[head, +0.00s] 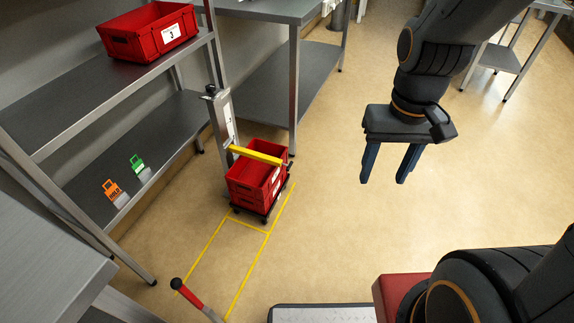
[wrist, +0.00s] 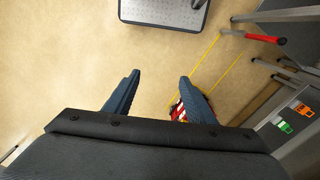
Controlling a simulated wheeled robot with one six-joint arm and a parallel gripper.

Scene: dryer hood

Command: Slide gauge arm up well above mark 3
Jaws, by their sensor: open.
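The gauge is a grey upright post (head: 221,118) with a pale scale strip on its face and a dark knob on top. Its yellow gauge arm (head: 256,155) reaches out to the right from the post, just over the red crates (head: 256,184) on a dark wheeled dolly. The marks on the strip are too small to read. My gripper (head: 390,181) hangs to the right of the gauge, well apart from it, with its two blue fingers spread and empty. In the wrist view the fingers (wrist: 156,85) point at bare floor, and part of the red crates shows beside the right finger.
A red-handled lever (head: 188,295) stands at the front. Yellow floor lines (head: 233,275) run toward the dolly. Floor between gripper and gauge is clear.

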